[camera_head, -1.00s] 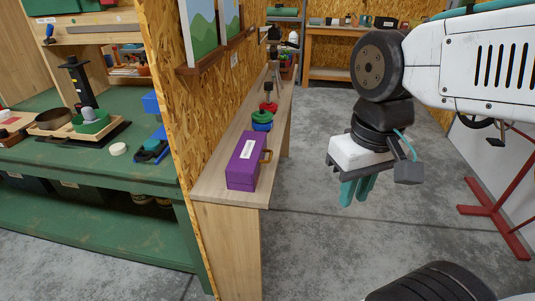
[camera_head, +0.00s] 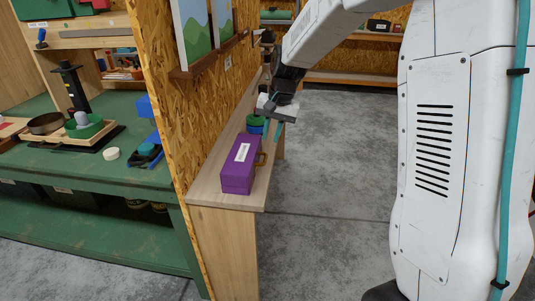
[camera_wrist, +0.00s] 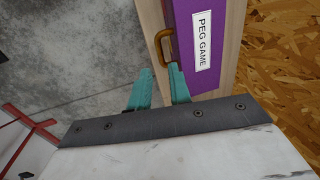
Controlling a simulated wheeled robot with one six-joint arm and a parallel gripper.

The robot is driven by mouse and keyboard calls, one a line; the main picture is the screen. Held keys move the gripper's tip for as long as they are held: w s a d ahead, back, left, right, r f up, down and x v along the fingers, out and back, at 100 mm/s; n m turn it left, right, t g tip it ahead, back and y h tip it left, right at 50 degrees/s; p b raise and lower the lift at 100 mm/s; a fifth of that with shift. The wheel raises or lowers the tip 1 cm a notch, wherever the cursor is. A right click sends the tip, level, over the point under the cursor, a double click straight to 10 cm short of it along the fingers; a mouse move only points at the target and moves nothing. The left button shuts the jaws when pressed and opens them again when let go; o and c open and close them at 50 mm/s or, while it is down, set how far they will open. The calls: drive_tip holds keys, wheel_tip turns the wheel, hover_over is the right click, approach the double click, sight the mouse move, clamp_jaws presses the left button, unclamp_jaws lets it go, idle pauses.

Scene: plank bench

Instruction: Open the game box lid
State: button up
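The purple game box (camera_head: 239,172) sits shut on the narrow plank bench, with a white label on its lid. In the wrist view the box (camera_wrist: 234,40) shows the label "PEG GAME" (camera_wrist: 203,42). A brown handle (camera_wrist: 160,46) is on its side facing the floor; it also shows in the head view (camera_head: 261,159). My gripper (camera_wrist: 159,72) has two teal fingers, parted and empty, pointing toward the handle, with a gap between. In the head view my gripper (camera_head: 271,133) is above and beyond the box, partly hiding the things behind it.
The plank bench (camera_head: 215,188) runs along a chipboard wall (camera_head: 160,60). Green and blue round items (camera_head: 256,122) stand behind the box, partly hidden. A green workbench (camera_head: 90,170) is at left. Open concrete floor (camera_head: 330,190) lies right of the bench.

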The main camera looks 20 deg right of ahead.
sight(265, 159)
drive_tip(key=x, duration=0.7)
drive_tip(key=shift+f, duration=0.4)
clamp_jaws()
